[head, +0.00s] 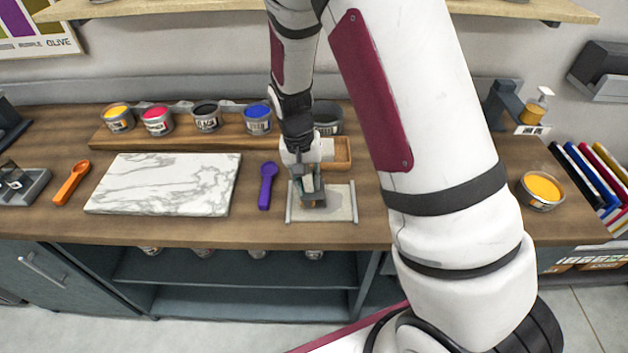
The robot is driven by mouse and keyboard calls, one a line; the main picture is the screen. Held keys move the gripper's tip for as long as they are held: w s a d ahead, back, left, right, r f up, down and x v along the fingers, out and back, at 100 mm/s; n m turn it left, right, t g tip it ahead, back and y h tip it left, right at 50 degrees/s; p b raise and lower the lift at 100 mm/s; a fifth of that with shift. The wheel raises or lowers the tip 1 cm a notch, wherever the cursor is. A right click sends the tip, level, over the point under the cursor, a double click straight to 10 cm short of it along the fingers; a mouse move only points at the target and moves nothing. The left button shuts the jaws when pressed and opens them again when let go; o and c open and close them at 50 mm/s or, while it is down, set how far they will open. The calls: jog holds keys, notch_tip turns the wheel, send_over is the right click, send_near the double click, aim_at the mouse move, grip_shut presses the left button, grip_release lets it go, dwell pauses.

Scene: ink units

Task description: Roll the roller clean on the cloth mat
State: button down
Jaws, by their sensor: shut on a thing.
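The cloth mat (341,205) is a pale beige rectangle with grey rails along its left and right sides, near the front edge of the wooden counter. My gripper (309,184) points down over the left part of the mat. It is shut on the roller (314,202), a dark grey piece with a small orange mark that shows just below the fingers. Much of the roller is hidden by the gripper. I cannot tell whether the roller touches the cloth.
Several ink tins stand on a wooden riser (180,137) behind. A wooden tray (342,153) is behind the mat. An open yellow tin (541,190) stands at right.

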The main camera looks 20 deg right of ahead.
aim_at(324, 189)
jog(key=shift+s+d+f+p, duration=0.1)
jog(key=shift+s+d+p, duration=0.2)
jog(key=shift+d, duration=0.55)
jog(key=shift+s+d+p, duration=0.1)
jog(key=shift+s+d, duration=0.3)
jog(key=shift+d, duration=0.4)
jog(key=shift+s+d+p, duration=0.2)
jog(key=shift+s+d, duration=0.1)
jog(key=shift+d, duration=0.5)
jog(key=shift+s+d+p, duration=0.2)
jog(key=shift+s+d, duration=0.1)
jog(key=shift+d, duration=0.45)
notch_tip(324, 189, up, 6)
jog(key=p, duration=0.1)
jog(key=shift+p, duration=0.4)
